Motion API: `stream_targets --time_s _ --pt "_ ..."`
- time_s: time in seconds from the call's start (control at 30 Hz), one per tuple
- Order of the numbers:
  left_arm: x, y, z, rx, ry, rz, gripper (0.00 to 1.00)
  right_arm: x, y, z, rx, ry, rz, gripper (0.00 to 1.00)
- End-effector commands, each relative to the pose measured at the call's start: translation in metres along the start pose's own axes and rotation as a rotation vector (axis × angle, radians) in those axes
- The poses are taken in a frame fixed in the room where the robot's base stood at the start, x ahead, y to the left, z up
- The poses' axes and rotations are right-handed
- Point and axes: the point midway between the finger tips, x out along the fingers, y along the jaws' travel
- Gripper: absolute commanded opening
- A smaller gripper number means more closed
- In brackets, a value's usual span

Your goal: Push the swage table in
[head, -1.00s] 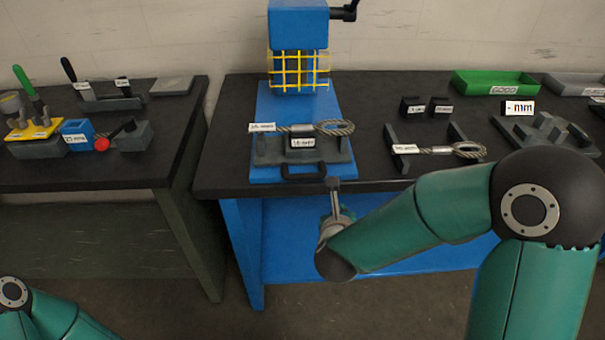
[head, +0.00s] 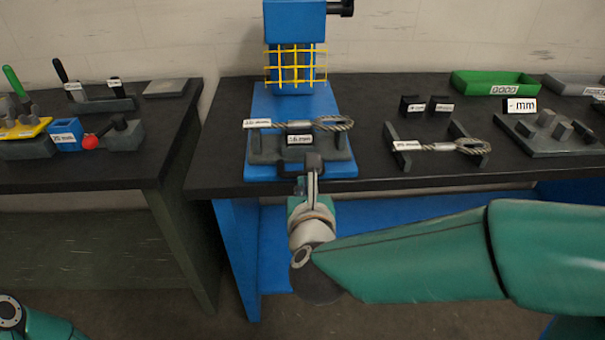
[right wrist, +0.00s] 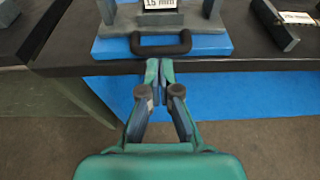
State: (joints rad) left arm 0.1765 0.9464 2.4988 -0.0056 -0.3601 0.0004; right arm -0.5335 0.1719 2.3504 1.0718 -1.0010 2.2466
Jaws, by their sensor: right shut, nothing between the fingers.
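The swage table (head: 264,152) is a dark grey sliding fixture on the blue base plate of the press, at the near edge of the bench. A wire rope with an eye (head: 335,124) lies across it, and a small die block with a white size label sits in its middle. Its dark pull handle (right wrist: 160,49) faces me in the right wrist view. My right gripper (head: 312,178) is shut and empty, its tips just in front of the handle; it also shows in the right wrist view (right wrist: 160,66). Contact is unclear. My left gripper is out of view.
The blue press (head: 294,20) with a yellow grid guard (head: 296,66) stands behind the table. To the right are a rope on a stand (head: 480,155), small black blocks (head: 411,104) and a green tray (head: 494,83). A second bench (head: 60,177) stands left across a gap.

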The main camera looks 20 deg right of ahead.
Motion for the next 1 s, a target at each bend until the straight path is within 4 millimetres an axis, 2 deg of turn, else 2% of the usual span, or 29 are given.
stream_targets --time_s 0.17,0.5,0.6,0.8,1.0 --pt "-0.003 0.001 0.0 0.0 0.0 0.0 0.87 0.027 -0.001 -0.001 -0.001 0.003 -0.005 0.0" --pt "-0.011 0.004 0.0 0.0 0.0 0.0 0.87 0.096 -0.001 -0.001 -0.001 0.003 -0.003 0.0" --pt "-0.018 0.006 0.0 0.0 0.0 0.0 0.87 0.11 -0.001 0.007 0.0 0.002 -0.003 0.0" --pt "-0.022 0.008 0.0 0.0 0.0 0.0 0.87 0.127 0.0 0.011 0.0 0.002 -0.001 0.0" --pt "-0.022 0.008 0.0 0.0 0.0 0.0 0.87 0.13 0.0 0.011 -0.001 0.001 0.0 0.0"
